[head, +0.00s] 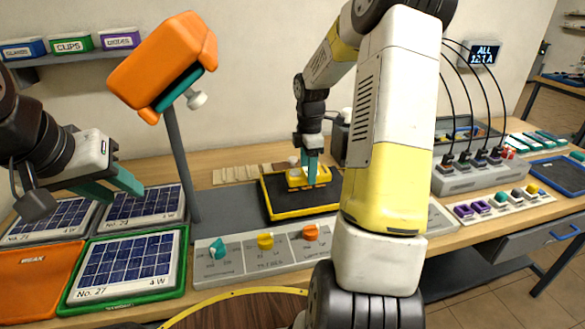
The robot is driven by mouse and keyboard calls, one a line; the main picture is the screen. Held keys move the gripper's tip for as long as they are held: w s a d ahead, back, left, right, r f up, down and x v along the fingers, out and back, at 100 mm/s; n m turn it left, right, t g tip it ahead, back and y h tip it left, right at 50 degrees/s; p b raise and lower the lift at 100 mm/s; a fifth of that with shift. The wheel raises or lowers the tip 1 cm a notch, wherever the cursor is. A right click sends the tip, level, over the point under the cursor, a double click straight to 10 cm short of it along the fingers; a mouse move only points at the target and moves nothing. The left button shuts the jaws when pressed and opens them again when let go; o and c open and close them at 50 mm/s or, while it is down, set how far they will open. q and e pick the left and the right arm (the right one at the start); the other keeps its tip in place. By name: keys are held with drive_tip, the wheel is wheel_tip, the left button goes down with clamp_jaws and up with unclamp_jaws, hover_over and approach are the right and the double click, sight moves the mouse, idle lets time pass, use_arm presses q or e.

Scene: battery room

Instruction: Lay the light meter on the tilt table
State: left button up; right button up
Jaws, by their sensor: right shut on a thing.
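The light meter (297,181) is a small yellow device with a pale dome. It is in the middle of the head view, at the black top of the tilt table (283,203), which has a yellow rim. My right gripper (311,178) points down and is shut on the light meter. I cannot tell whether the meter touches the table top. My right arm hides the right side of the tilt table. My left gripper (112,188) is open and empty, above the solar panels at the left.
An orange lamp (165,62) on a grey post stands between my grippers. A grey panel with three knobs (238,262) lies in front of the tilt table. Solar panels (124,266) fill the left.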

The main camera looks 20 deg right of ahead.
drive_tip(key=shift+w+d+f, duration=0.15)
drive_tip(key=shift+w+d, duration=0.1)
drive_tip(key=shift+w, duration=0.3)
drive_tip(key=shift+f, duration=1.65)
drive_tip(key=shift+f, duration=0.2)
drive_tip(key=o, duration=1.5)
